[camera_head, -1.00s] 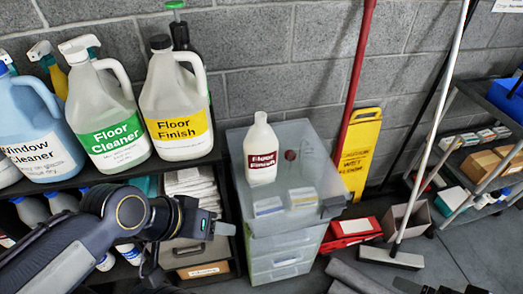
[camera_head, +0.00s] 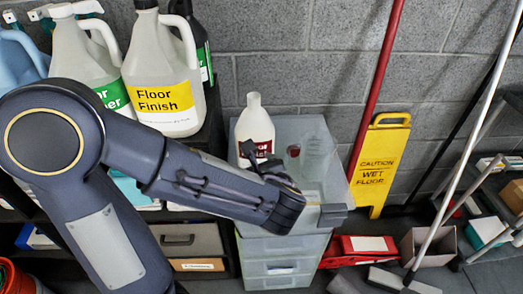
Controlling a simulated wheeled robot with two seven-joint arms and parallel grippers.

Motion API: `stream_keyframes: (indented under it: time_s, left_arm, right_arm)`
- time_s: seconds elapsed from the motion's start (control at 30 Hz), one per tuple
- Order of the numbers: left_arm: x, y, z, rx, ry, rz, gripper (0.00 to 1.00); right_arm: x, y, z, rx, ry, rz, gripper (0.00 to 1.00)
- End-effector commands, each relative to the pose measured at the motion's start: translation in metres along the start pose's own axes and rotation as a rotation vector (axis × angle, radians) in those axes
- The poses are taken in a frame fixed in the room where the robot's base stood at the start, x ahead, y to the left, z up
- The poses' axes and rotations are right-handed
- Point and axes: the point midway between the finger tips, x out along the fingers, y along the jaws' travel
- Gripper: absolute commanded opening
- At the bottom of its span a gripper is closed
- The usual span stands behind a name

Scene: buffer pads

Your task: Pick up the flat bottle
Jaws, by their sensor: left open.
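A white bottle (camera_head: 254,122) with a dark red label stands upright on the lid of a translucent drawer unit (camera_head: 278,247). A clear, faint shape (camera_head: 316,152), perhaps a see-through bottle, shows to its right; I cannot tell its outline well. I cannot tell which of these is the flat bottle. My left gripper (camera_head: 293,184) is open above the drawer unit, in front of these things. One dark finger overlaps the white bottle's label in the picture; contact cannot be told. The gripper and wrist hide the white bottle's lower part. My right gripper is not in view.
Large jugs, including a yellow-labelled Floor Finish jug (camera_head: 160,68), crowd the shelf at left behind my arm. A yellow wet-floor sign (camera_head: 379,165), a red pole (camera_head: 377,82) and a white-handled broom (camera_head: 468,145) stand at right. A grey brick wall is behind.

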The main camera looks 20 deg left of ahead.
Motion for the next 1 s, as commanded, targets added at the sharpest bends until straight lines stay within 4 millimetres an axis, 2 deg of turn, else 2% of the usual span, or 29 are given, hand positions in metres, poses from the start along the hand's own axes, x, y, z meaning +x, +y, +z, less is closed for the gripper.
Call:
stream_keyframes:
  time_s: [0.03,0.1,0.2,0.47,0.7,0.83,1.0]
  left_arm:
    - [0.000,-0.013,-0.005,0.059,-0.030,-0.039,1.00]
    - [-0.002,-0.025,-0.005,0.111,-0.064,-0.078,1.00]
    - [0.000,-0.033,-0.005,0.141,-0.085,-0.098,1.00]
    - [0.028,-0.036,-0.001,0.140,-0.086,-0.097,1.00]
    - [0.063,-0.043,0.003,0.139,-0.084,-0.095,1.00]
    - [0.072,-0.044,0.004,0.138,-0.084,-0.098,1.00]
    - [0.073,-0.044,0.005,0.138,-0.085,-0.100,1.00]
  right_arm:
    - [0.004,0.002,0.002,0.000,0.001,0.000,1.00]
    - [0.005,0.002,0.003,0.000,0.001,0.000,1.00]
    - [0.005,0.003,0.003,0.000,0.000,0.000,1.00]
    - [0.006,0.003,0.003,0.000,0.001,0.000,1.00]
    - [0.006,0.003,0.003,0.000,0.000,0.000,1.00]
    - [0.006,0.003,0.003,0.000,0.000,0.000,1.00]
    - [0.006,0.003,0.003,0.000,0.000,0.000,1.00]
